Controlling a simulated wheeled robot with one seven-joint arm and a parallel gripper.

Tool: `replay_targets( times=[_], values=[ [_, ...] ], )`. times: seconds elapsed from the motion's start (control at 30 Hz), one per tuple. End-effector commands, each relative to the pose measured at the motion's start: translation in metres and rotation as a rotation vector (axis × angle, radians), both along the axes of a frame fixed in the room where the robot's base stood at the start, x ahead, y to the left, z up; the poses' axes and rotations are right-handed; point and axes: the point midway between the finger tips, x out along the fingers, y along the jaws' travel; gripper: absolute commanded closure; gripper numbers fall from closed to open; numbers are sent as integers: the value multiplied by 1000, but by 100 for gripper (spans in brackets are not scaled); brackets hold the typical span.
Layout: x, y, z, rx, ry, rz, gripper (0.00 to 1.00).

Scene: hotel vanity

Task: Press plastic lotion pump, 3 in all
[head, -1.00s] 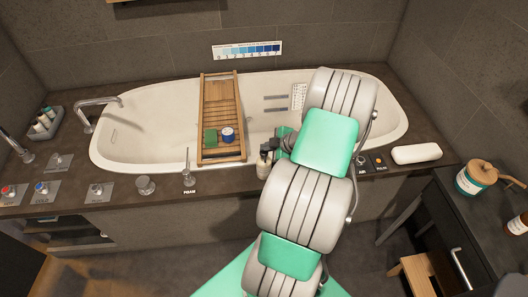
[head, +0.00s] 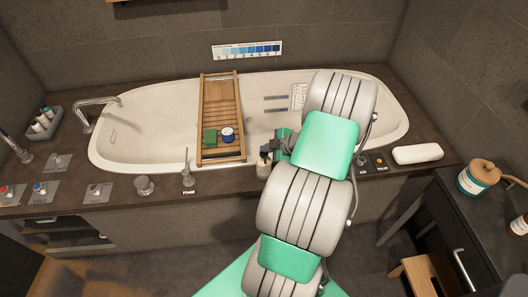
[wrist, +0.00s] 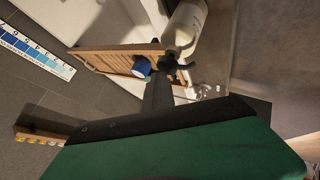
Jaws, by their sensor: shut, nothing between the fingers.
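The lotion pump is a pale bottle (head: 263,171) with a dark top, standing upright on the front rim of the bathtub. In the wrist view the pale bottle (wrist: 188,24) shows at the top, with its dark pump head (wrist: 175,66) close to my fingers. My gripper (head: 270,149) is shut and empty, at the height of the pump head. It hides much of the pump head in the head view. In the wrist view my dark gripper (wrist: 158,88) overlaps the pump area; I cannot tell whether it touches or presses the head.
A metal lever (head: 188,178) and knob (head: 145,185) stand left of the bottle. A white soap-like bar (head: 417,153) lies right.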

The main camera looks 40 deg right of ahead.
Motion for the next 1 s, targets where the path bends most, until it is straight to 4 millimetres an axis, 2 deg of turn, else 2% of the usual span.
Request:
replay_targets(
  times=[0.5, 1.0],
  values=[
    [-1, 1, -3, 2, 3, 0, 100],
    [-1, 1, 20, 1, 2, 0, 100]
  ],
)
